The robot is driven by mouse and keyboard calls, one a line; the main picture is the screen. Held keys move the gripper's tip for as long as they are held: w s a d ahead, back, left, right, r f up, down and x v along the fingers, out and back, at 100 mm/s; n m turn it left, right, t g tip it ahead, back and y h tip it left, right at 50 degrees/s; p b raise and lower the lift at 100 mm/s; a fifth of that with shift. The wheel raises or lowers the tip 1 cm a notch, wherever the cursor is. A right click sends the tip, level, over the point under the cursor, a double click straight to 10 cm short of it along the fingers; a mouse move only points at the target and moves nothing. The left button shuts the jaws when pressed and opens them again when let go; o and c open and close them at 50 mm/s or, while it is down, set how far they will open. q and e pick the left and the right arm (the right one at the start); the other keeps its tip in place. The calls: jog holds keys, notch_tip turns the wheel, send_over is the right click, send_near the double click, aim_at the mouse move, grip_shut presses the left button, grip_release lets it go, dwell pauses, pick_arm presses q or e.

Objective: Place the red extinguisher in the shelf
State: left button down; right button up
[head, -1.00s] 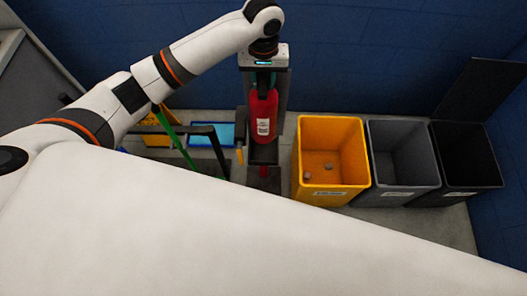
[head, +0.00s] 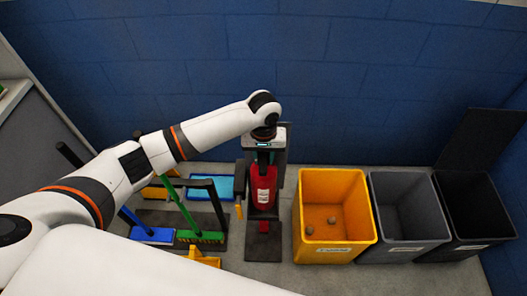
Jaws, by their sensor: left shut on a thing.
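The red extinguisher (head: 263,187) stands upright in the narrow dark shelf stand (head: 281,158), with a white label facing me. Its lower end is close to the stand's dark base (head: 264,240); I cannot tell whether it touches. My left gripper (head: 264,148) is directly above it, shut on its top, and the arm comes in from the left. The fingers are small and dark, partly hidden by the wrist. My right gripper is not in view.
Yellow (head: 334,215), grey (head: 404,215) and black (head: 466,215) bins stand to the right. Blue (head: 152,234) and green (head: 200,236) brooms and a blue tray (head: 211,187) are to the left. A blue block wall is behind. Grey floor is clear in front of the bins.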

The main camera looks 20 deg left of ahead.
pick_arm(q)
jog(key=shift+w+f, duration=0.1)
jog(key=shift+f, duration=1.55)
jog(key=c, duration=1)
grip_release()
jog(key=shift+s+f, duration=0.15)
jog(key=shift+s, duration=0.05)
notch_tip(320, 180, up, 12)
jog(key=shift+r+b, duration=0.1)
jog(key=shift+b, duration=0.2)
